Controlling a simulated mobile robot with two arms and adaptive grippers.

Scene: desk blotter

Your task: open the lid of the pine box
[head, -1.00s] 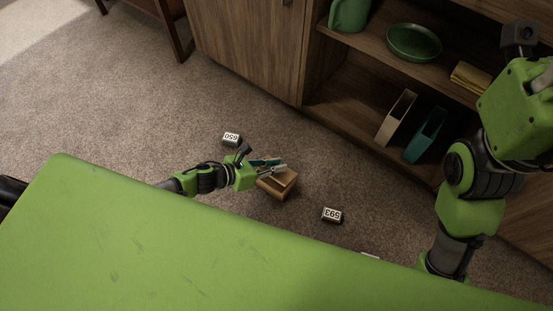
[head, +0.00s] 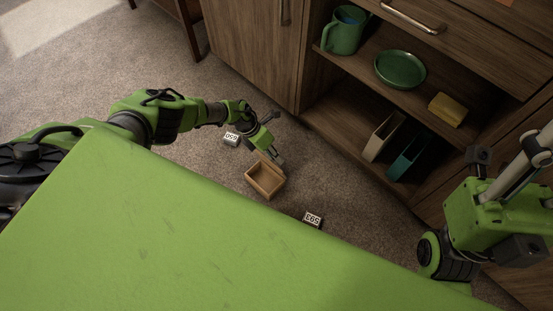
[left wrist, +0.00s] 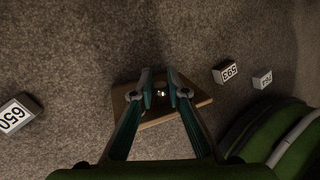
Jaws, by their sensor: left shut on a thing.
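The pine box (head: 265,187) sits on the carpet in the middle of the head view. Its lid is raised at the far side and the empty-looking inside shows. My left gripper (head: 279,159) is shut on the lid, at its upper edge. In the left wrist view the fingers (left wrist: 160,88) are on either side of a small shiny knob (left wrist: 161,93), with the lid's wood (left wrist: 185,105) behind them. My right gripper (head: 518,172) is at the right edge of the head view, away from the box; its fingertips are not clear.
Number blocks 650 (head: 231,139) and 593 (head: 313,219) lie on the carpet near the box; another block (left wrist: 262,79) shows in the left wrist view. A wooden cabinet (head: 250,45) stands behind, holding a green pitcher (head: 343,35), a bowl (head: 400,70) and upright holders (head: 385,137).

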